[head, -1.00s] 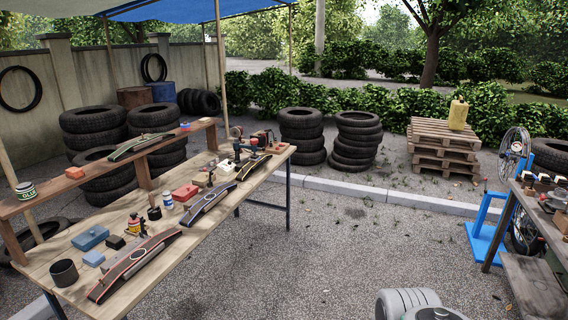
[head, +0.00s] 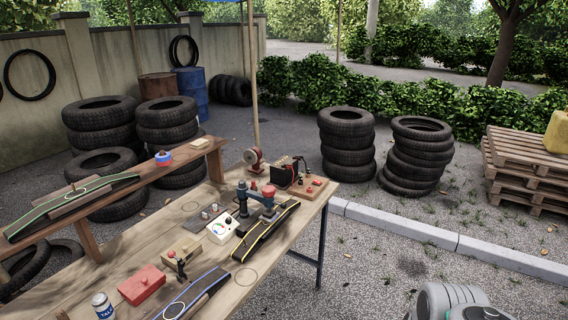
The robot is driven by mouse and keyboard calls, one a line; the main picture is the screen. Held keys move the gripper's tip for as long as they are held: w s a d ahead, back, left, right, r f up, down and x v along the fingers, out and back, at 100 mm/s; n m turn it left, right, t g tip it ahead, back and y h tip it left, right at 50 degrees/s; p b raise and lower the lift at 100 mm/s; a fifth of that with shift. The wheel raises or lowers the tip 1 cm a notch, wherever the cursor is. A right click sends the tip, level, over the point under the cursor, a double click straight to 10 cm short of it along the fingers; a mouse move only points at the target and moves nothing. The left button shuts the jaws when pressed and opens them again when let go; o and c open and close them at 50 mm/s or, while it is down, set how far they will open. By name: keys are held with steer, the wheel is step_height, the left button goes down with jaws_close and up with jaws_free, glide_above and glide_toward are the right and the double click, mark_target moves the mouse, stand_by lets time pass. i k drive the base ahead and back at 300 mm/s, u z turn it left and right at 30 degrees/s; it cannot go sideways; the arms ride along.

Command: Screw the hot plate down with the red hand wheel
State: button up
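A blue-grey clamp-like press (head: 258,204) stands near the far end of the wooden workbench, beside the yellow-marked tyre piece. A small red round part that looks like the hand wheel (head: 268,190) sits on top of it. A white box with a dial (head: 221,230) stands just in front of the press. The hot plate is too small or hidden to tell apart, and I cannot tell whether it touches the tyre piece. Only a grey-white part of my arm shows at the bottom right; my gripper is out of view.
The workbench (head: 118,268) also holds a red box (head: 141,285), a blue-marked tyre piece (head: 190,297), a red round device (head: 253,158) and a black battery-like box (head: 286,171). Tyre stacks (head: 346,143) stand behind. The gravel right of the bench is clear.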

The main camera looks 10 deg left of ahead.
mark_target(268, 191)
steer(key=i, duration=0.95)
steer(key=u, duration=3.2)
